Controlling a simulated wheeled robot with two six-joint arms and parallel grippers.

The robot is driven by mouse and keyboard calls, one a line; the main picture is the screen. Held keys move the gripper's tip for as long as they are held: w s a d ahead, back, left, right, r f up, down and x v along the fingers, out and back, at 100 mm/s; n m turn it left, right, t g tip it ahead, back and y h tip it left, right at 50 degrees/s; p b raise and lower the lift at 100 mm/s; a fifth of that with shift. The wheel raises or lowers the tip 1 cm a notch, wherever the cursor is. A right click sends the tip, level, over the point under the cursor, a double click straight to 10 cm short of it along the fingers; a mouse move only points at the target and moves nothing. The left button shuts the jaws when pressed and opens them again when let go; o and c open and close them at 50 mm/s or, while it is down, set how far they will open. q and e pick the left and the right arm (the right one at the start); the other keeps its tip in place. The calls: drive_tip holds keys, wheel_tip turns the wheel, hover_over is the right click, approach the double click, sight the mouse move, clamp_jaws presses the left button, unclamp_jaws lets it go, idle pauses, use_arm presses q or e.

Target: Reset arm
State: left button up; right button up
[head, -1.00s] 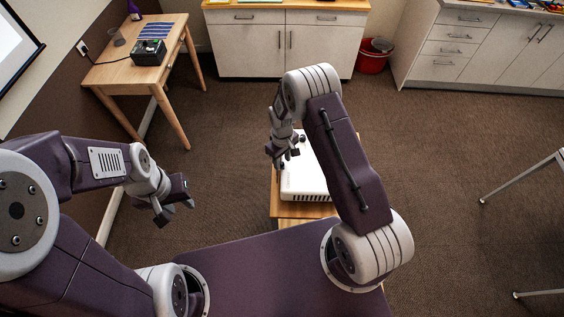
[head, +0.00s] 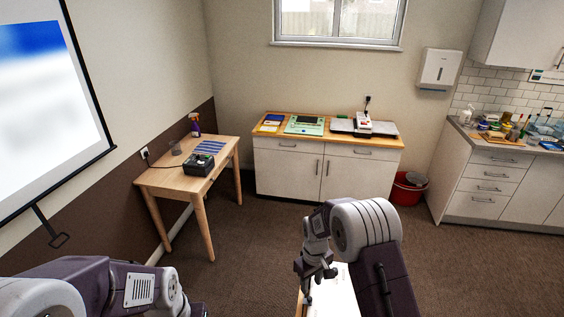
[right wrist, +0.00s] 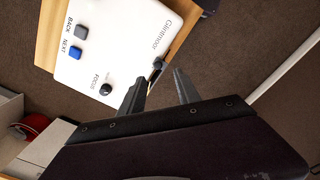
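My right gripper (head: 317,283) hangs in front of the robot, low in the head view, near a white device (head: 334,293). In the right wrist view, its two dark fingers (right wrist: 160,82) are apart with nothing between them. The white device (right wrist: 120,35) shows there with BACK, NEXT and FOCUS controls, close to the fingertips. I cannot tell whether the fingers touch it. My left arm (head: 140,287) is at the bottom left of the head view; its fingers are cut off by the lower edge.
The device rests on a small wooden stand (right wrist: 50,35). A wooden table (head: 165,178) with a black box (head: 199,165) stands at the left. A white cabinet (head: 290,172) stands at the back, with a red bin (head: 407,190) beside it. Open carpet lies between.

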wheel_tip(320, 180, up, 4)
drive_tip(key=s+d+m+t+b, duration=0.1)
drive_tip(key=s+d+t+b, duration=0.15)
drive_tip(key=b, duration=0.35)
drive_tip(key=s+d+f+m+g+b, duration=0.1)
drive_tip(key=s+m, duration=0.4)
drive_tip(key=s, duration=1)
drive_tip(key=shift+d+f+b, duration=0.3)
drive_tip(key=shift+d+f, duration=0.15)
drive_tip(key=shift+f, duration=0.25)
drive_tip(key=shift+s, duration=0.15)
